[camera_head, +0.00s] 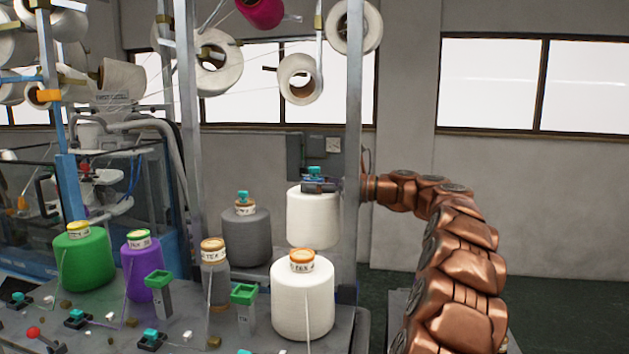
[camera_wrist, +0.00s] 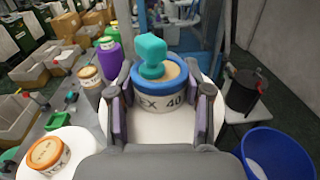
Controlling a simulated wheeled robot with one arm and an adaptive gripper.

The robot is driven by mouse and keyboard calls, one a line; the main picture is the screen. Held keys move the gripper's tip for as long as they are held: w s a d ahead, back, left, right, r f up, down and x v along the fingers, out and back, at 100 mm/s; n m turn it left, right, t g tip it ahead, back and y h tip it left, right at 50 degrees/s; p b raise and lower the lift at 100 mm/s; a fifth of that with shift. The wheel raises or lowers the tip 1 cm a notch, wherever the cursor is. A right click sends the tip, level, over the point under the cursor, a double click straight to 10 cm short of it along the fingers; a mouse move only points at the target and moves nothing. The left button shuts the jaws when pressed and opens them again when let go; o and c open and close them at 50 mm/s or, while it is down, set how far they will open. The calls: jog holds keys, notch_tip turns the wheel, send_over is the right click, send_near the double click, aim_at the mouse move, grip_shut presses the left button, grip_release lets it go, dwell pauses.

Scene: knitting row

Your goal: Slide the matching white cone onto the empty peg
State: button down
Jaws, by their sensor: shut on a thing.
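My gripper (camera_head: 319,187) is shut on the tube top of a white cone (camera_head: 313,220) at the back right of the table. In the wrist view, my gripper's pads (camera_wrist: 161,115) press both sides of its label, which reads "TEX 40" under a blue rim (camera_wrist: 158,75). A teal knob (camera_wrist: 151,57) shows at the top of the tube. The cone looks upright; I cannot tell whether its base touches the table. Another white cone (camera_head: 303,300), with an orange rim, stands in front. No bare peg is clearly visible.
A grey cone (camera_head: 246,235) stands left of the held cone, with a slim grey cone (camera_head: 215,285), purple cone (camera_head: 143,275) and green cone (camera_head: 84,262) further left. A metal post (camera_head: 353,150) rises close by. A blue bucket (camera_wrist: 275,155) and dark bin (camera_wrist: 245,92) lie right.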

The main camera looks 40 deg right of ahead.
aim_at(314, 170)
jog(key=shift+f+b, duration=0.9)
jog(key=shift+f, duration=2.2)
jog(key=shift+c, duration=2)
grip_release()
jog(key=shift+f, duration=0.1)
jog(key=shift+r, duration=5)
